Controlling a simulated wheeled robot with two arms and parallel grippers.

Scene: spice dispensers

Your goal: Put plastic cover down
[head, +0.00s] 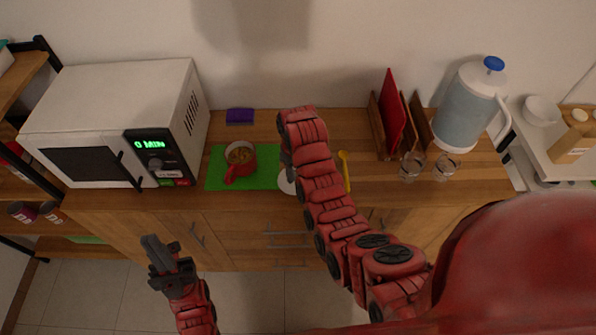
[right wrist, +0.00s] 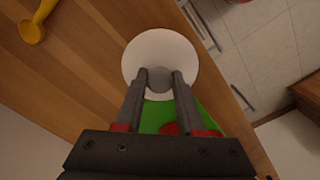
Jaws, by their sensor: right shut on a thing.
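The plastic cover (right wrist: 160,52) is a round whitish disc with a grey knob (right wrist: 160,79). In the right wrist view my right gripper (right wrist: 160,82) is shut on the knob. In the head view the cover (head: 287,182) shows only in part, beside the right edge of the green mat, with my right arm over it. The right gripper's fingers (head: 287,160) are mostly hidden there. I cannot tell whether the cover touches the counter. My left gripper (head: 156,248) is empty in front of the cabinet, and its finger gap is unclear.
A microwave (head: 120,110) is at left. A yellow spoon (head: 345,170) lies right of my arm. Two glasses (head: 411,167), a board rack (head: 392,115) and a water jug (head: 466,108) stand further right.

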